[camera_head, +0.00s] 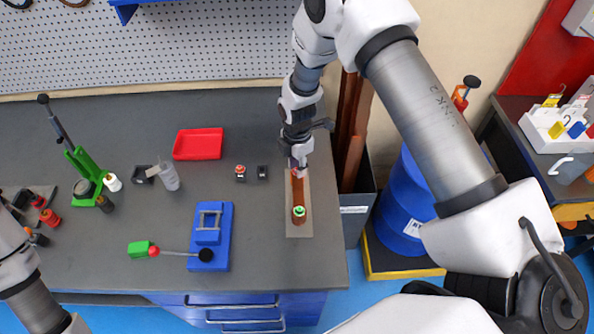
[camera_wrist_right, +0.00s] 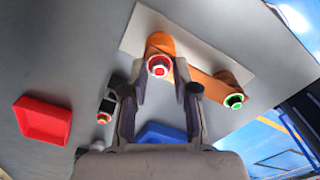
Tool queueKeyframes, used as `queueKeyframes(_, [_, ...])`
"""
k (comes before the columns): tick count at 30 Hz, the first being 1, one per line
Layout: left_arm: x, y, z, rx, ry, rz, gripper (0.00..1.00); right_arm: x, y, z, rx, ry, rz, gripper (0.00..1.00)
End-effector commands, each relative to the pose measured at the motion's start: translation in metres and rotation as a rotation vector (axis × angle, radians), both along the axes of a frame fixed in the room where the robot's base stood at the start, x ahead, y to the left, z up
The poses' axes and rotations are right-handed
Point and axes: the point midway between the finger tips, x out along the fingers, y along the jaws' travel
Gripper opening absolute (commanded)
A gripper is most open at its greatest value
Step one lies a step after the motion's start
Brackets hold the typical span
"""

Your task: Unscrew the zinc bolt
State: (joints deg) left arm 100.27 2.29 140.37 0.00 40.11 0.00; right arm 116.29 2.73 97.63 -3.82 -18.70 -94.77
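A copper busbar (camera_head: 298,187) lies on a pale plate (camera_head: 305,229). In the right wrist view, a bolt head with a red ring and pale centre (camera_wrist_right: 158,66) sits at one end of the busbar (camera_wrist_right: 205,85). A green-ringed bolt head (camera_head: 299,212) is at the other end and also shows in the wrist view (camera_wrist_right: 234,101). I cannot tell by finish which one is zinc. My right gripper (camera_head: 299,165) points down over the red-ringed end. Its fingers (camera_wrist_right: 160,82) are apart, one either side of that bolt head; contact is unclear. My left gripper is out of view.
Left of the busbar are two small black holders, one with an orange-red-topped piece (camera_head: 240,172), the other (camera_head: 262,172) apparently empty. A red tray (camera_head: 198,144), blue bender (camera_head: 211,238) and green tool (camera_head: 84,170) stand farther left. A blue drum (camera_head: 405,205) is right of the bench.

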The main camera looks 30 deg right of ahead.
Motion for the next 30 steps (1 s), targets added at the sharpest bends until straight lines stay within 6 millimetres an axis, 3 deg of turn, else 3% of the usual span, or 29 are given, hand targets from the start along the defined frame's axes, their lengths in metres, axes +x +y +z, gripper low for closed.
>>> queueKeyframes(11, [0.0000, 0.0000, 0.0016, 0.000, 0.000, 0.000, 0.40, 0.0001, 0.0000, 0.0004, 0.000, 0.000, -0.110, 0.29])
queueKeyframes(19, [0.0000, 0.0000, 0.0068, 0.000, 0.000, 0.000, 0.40, -0.0001, 0.0000, 0.0008, 0.000, 0.000, -0.548, 0.29])
queueKeyframes(30, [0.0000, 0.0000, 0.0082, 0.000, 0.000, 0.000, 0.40, -0.0002, 0.0001, 0.0008, -0.001, 0.000, -0.660, 0.29])
